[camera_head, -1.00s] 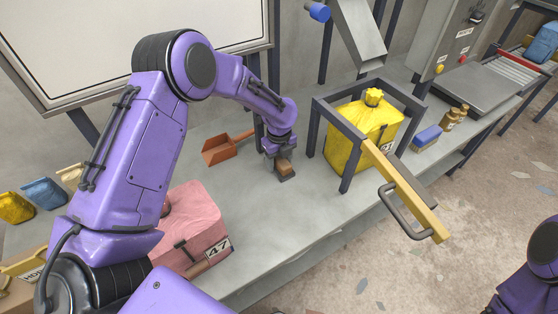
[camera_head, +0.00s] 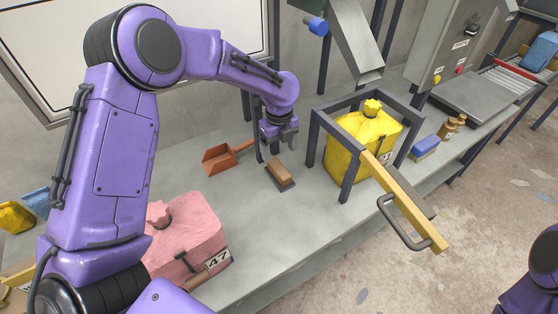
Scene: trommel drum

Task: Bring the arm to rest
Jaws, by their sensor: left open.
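My left arm comes in from the left and reaches over the grey bench (camera_head: 270,235). Its gripper (camera_head: 288,145) is open and empty, pointing down. It hangs above and just behind a small brown block (camera_head: 281,173) on a dark pad (camera_head: 287,186), apart from it. Part of my right arm (camera_head: 535,285) shows at the lower right edge, but its gripper is out of view.
A dark frame (camera_head: 348,182) around a yellow bag (camera_head: 372,130) stands right of the gripper, with a yellow lever (camera_head: 405,203) sticking out. An orange scoop (camera_head: 222,157) lies to the left. A pink bag (camera_head: 187,236) sits nearer. Bare bench lies between.

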